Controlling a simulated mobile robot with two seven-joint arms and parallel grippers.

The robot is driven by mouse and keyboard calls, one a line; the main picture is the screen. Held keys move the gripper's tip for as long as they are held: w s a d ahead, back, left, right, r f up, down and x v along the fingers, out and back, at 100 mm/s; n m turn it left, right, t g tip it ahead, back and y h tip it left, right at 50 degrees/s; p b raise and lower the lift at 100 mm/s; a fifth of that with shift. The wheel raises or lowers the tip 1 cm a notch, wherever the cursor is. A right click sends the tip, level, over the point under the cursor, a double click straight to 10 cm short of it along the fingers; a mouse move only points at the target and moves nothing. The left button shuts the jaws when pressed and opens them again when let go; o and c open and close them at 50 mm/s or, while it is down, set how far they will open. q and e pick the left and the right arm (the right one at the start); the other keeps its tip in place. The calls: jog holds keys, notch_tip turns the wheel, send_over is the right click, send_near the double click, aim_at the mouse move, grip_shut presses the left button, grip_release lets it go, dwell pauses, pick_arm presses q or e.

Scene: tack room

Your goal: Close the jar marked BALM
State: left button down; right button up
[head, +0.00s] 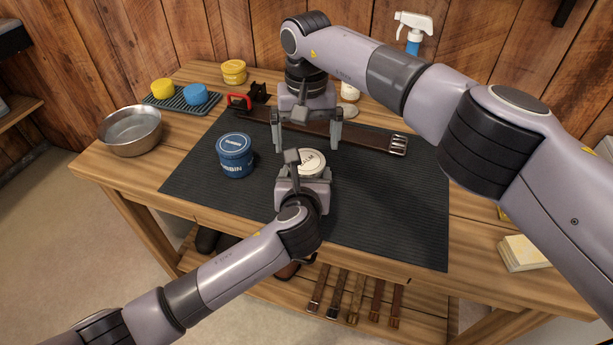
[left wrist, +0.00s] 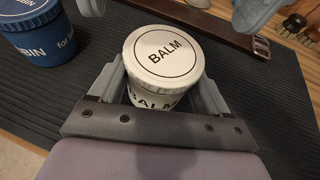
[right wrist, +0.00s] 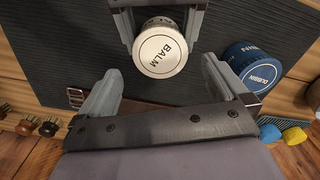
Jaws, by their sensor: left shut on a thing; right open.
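The white BALM jar (head: 312,162) stands on the dark mat, and its label shows in the left wrist view (left wrist: 152,98). Its white lid (left wrist: 165,50), also marked BALM, sits on top; I cannot tell whether it is tight. My left gripper (head: 303,174) is shut on the jar's body, one finger on each side. My right gripper (head: 306,140) is open and empty, just beyond the jar and above it. In the right wrist view the lid (right wrist: 163,50) lies past the gap between the right fingers, which do not touch it.
A blue DUBBIN jar (head: 235,155) stands to the left on the mat (head: 390,215). A leather strap with a buckle (head: 398,145) lies behind. A metal bowl (head: 131,130), sponges on a rack (head: 200,103) and a yellow tin (head: 234,72) are at the left. The mat's right side is clear.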

aim_at(306, 161)
jog(key=shift+f, duration=1.85)
jog(key=c, duration=1.1)
jog(key=shift+m, duration=1.7)
jog(key=o, duration=1.1)
jog(key=shift+r, duration=2.3)
